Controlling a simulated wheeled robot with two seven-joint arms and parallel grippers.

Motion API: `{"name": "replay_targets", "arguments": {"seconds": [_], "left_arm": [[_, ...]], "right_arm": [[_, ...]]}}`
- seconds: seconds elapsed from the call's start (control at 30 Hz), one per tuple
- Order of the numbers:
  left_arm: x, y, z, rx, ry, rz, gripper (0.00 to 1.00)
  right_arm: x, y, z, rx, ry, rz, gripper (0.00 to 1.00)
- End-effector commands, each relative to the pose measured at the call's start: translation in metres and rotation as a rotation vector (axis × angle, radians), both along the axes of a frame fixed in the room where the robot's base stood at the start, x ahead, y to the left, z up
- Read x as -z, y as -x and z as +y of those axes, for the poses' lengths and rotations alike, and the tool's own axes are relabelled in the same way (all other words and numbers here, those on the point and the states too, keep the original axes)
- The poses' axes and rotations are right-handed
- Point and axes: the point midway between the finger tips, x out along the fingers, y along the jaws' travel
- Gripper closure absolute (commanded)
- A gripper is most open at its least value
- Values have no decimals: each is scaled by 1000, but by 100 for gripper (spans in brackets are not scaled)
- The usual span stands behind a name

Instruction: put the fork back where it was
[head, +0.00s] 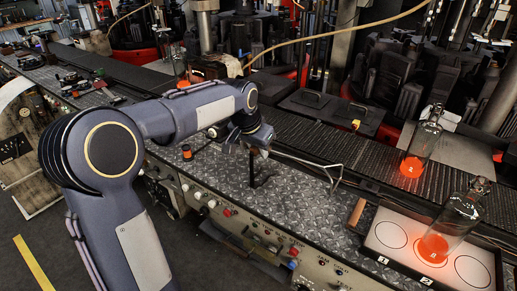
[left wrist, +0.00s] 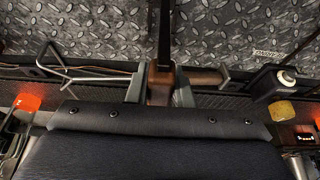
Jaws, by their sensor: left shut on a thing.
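A glowing glass bottle (head: 437,235) stands on a white panel (head: 391,252) with circles at the right. Another (head: 413,155) stands behind on the dark conveyor (head: 300,143). A brown block (head: 357,212) lies beside the panel. The tread plate (head: 300,205) between post and block looks clear.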

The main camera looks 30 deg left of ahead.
Motion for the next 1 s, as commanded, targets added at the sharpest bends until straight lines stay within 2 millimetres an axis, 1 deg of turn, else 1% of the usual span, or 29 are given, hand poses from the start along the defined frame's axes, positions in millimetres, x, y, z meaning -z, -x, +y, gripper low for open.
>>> {"name": "replay_targets", "arguments": {"seconds": [0.07,0.1,0.23,0.5,0.63,0.77,1.0], "left_arm": [[4,0,0,0,0,-1,100],[3,0,0,0,0,0,76],[3,0,0,0,0,0,59],[2,0,0,0,0,0,58],[-6,2,0,0,0,-1,58],[-26,9,1,0,-1,-5,58],[-75,29,2,0,0,-5,58]], "right_arm": [[3,0,0,0,0,0,100],[2,0,0,0,0,0,100],[2,0,0,0,0,0,100],[1,0,0,0,0,0,100],[-1,0,0,0,0,0,100],[-2,0,0,0,0,0,100],[-5,0,0,0,0,0,100]]}}
